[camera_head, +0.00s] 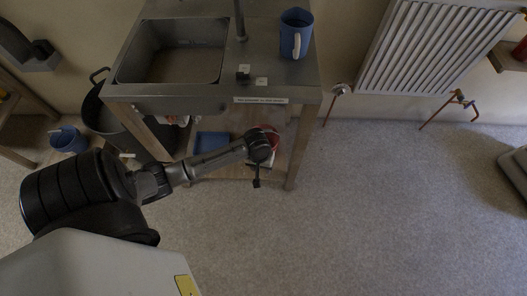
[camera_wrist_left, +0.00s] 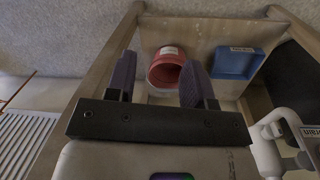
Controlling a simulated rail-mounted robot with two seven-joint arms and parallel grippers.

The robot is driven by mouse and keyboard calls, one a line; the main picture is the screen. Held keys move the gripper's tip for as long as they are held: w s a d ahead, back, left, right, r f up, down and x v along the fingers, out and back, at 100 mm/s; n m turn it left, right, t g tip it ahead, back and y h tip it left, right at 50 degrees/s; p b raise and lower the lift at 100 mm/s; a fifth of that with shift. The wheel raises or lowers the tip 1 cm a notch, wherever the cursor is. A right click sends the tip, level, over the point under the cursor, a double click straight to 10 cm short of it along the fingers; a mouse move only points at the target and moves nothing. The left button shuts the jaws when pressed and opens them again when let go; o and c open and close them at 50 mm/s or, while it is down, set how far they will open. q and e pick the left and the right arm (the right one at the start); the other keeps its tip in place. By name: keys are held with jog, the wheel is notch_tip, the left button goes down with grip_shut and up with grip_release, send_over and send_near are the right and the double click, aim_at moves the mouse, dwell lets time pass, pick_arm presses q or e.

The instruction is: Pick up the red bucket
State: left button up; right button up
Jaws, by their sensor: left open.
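The red bucket (camera_head: 273,133) sits on the lower shelf of the sink stand in the head view, mostly hidden behind my left gripper (camera_head: 259,160). In the left wrist view the red bucket (camera_wrist_left: 160,73) lies beyond the fingers, with its round opening visible and a white label on its side. My left gripper (camera_wrist_left: 159,62) is open, its two dark fingers apart. The bucket shows in the gap between them, and nothing is held. I cannot tell the exact distance to it. My right gripper is not in view.
A blue tray (camera_head: 211,142) lies on the same shelf, left of the bucket. The stand's wooden legs (camera_head: 300,140) and steel sink top (camera_head: 215,97) frame the shelf. A blue jug (camera_head: 296,35) stands on top. A black tub (camera_head: 106,118) is at left.

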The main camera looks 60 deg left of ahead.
pick_arm(q)
jog(key=w+a+f+n+b, duration=0.3)
jog(key=a+f+b, duration=0.25)
jog(key=f, duration=0.25)
jog(key=n+t+h+b, duration=0.2)
jog(key=n+h+b, duration=0.1)
jog(key=n+b, duration=1.55)
send_near(262, 130)
jog(key=b+x, duration=0.3)
jog(key=x, duration=0.2)
jog(key=shift+w+f, duration=0.1)
jog(key=shift+f, duration=0.3)
jog(key=b+x, duration=0.3)
jog(key=x, duration=0.1)
jog(key=shift+d+f, duration=0.1)
jog(key=shift+f, duration=0.25)
jog(key=shift+w+d+f+b, duration=0.2)
jog(key=shift+f+b, duration=0.05)
jog(key=shift+b, duration=0.05)
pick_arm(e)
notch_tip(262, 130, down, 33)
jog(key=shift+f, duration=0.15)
pick_arm(q)
jog(key=shift+a, duration=0.1)
jog(key=shift+c, duration=0.2)
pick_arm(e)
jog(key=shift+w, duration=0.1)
